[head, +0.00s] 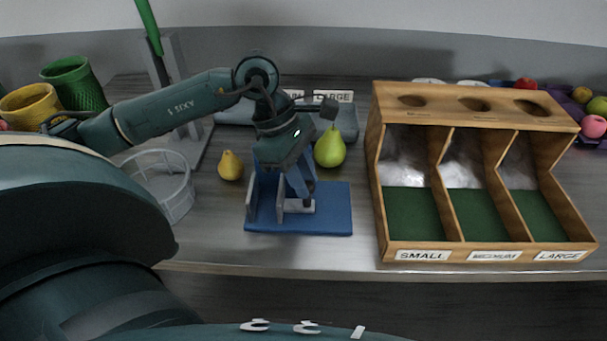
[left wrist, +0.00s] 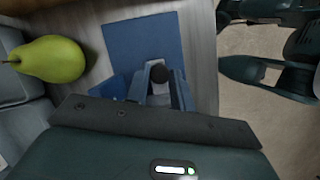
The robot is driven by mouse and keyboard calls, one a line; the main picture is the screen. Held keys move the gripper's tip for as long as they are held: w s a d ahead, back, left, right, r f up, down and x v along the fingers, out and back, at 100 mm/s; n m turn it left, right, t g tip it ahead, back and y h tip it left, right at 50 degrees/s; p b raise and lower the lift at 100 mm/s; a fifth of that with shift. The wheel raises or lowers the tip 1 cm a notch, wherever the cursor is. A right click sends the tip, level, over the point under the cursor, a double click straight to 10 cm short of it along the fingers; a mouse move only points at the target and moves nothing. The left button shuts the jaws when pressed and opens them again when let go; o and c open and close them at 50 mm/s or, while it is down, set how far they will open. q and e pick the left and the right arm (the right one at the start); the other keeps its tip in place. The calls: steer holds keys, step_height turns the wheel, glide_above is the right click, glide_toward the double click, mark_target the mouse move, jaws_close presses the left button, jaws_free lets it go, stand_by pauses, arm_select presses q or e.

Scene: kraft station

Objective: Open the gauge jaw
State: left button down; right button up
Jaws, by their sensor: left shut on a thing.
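The gauge (head: 335,212) is a blue base plate with upright blue-grey plates at its left part and a small pale block (head: 300,207) low down. My left gripper (head: 307,196) points down over this part and is shut, apparently on the gauge jaw's dark knob. The knob (left wrist: 160,74) shows in the left wrist view, above the pale slot of the gauge. My wrist hides part of the jaw, so I cannot tell how wide it stands. A green pear (head: 330,148) stands behind the gauge. A yellow pear (head: 230,165) stands left of it.
A wooden sorter (head: 472,254) with three green-floored bins labelled SMALL, MEDIUM and LARGE stands right. A clear round container (head: 170,205) stands left, near green and yellow baskets (head: 75,82). A purple tray (head: 590,132) with fruit is at far right. The table's front edge is close.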

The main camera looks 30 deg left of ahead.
arm_select(q)
steer(key=shift+w+d, duration=0.1)
steer(key=w+d, duration=0.1)
steer(key=d+b, duration=0.1)
steer(key=d, duration=0.1)
steer(key=w+d, duration=0.1)
steer(key=shift+w+d+b, duration=0.25)
steer(key=shift+w+b, duration=0.1)
steer(key=shift+b, duration=0.05)
arm_select(e)
steer(key=shift+a+f, duration=0.2)
steer(key=shift+a, duration=0.1)
arm_select(q)
steer(key=c, duration=1.2)
jaws_free()
steer(key=shift+a+r, duration=0.25)
steer(key=shift+r, duration=0.2)
steer(key=v, duration=1.2)
steer(key=shift+b, duration=0.35)
arm_select(e)
steer(key=shift+a, duration=0.1)
